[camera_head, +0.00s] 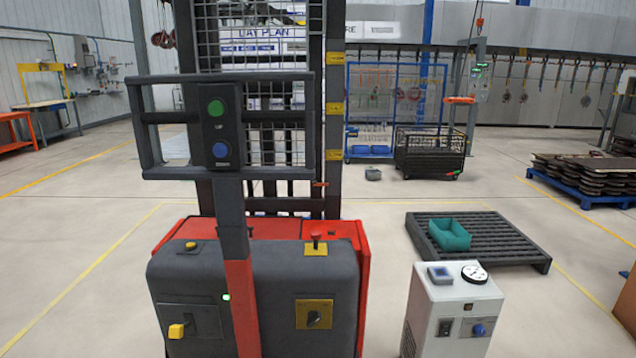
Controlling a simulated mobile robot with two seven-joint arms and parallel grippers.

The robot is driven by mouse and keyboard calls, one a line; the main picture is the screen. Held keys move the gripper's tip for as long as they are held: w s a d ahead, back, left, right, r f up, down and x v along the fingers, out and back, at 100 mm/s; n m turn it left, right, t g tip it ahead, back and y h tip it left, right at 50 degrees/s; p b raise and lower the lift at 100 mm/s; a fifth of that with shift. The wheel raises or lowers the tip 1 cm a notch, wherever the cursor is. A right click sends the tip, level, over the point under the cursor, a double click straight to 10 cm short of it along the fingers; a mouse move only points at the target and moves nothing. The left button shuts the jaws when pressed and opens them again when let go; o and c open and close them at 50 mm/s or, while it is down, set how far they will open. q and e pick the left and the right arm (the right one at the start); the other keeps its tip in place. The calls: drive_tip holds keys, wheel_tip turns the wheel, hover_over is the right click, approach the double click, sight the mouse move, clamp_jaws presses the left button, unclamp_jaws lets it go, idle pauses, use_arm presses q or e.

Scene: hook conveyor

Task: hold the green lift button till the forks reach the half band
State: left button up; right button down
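The green lift button (216,108) is the upper button on a dark control box on the stacker's handle frame (296,82). A blue button (220,150) sits below it. Nothing touches either button. The mast's right post (334,130) carries three yellow bands: an upper band (336,57), a middle band (334,108) and a lower band (334,155). Their lettering is too small to read. A small orange-red pointer (320,184) sits beside the post, below the lowest band. The forks cannot be made out behind the red and grey body (255,290). Neither gripper is in view.
A white cabinet with a gauge (452,310) stands at the front right. Behind it a green bin (449,234) sits on a dark slatted pallet (510,245). A black mesh cart (430,152) and a blue pallet of parts (580,185) stand farther back. The left floor is clear.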

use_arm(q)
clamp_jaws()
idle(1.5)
